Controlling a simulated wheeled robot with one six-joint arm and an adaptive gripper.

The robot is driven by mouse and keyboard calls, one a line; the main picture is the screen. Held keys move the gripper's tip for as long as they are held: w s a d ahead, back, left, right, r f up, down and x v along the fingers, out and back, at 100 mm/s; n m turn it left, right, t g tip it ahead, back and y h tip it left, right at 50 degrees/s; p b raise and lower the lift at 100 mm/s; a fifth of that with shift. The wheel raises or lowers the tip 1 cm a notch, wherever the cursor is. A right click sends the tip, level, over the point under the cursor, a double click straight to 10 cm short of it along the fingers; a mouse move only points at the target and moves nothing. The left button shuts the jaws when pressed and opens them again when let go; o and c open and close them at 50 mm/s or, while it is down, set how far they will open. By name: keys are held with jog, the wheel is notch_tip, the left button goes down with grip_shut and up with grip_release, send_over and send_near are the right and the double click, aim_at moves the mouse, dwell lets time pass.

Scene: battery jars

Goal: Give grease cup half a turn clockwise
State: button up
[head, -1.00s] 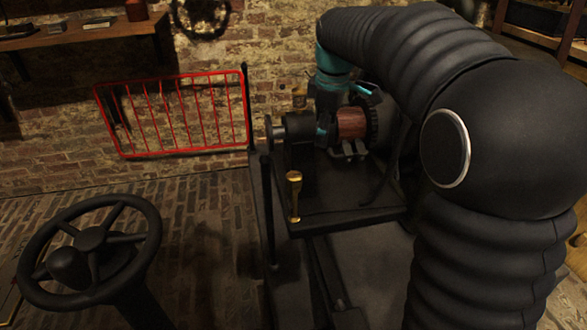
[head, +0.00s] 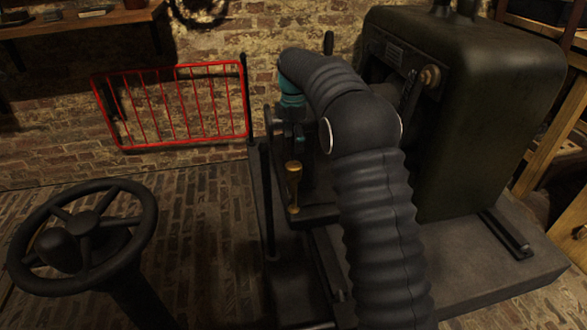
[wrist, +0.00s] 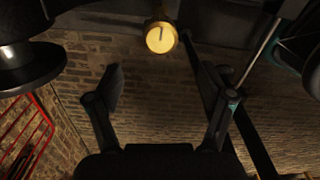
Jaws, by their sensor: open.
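In the wrist view, a round brass cap (wrist: 161,37) with a dark line on its face, which looks like the grease cup, shows at the top centre. My gripper (wrist: 165,82) is open, its two dark fingers spread and empty below the cap in the picture. The cap is apart from both fingers. In the head view, my arm covers my fingers and most of the small machine behind it. A brass piece (head: 294,172) stands upright at the front of the machine; I cannot tell if it is the same cap.
A red barred guard (head: 172,108) stands left of the machine, and also shows in the wrist view (wrist: 22,135). A black handwheel (head: 85,240) is at the front left. A large dark cabinet (head: 480,110) stands right of my arm. Brick floor between wheel and machine is clear.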

aim_at(293, 165)
notch_tip(293, 165, down, 10)
jog(key=shift+f+b, duration=0.15)
jog(key=shift+b, duration=0.6)
jog(key=c, duration=1.2)
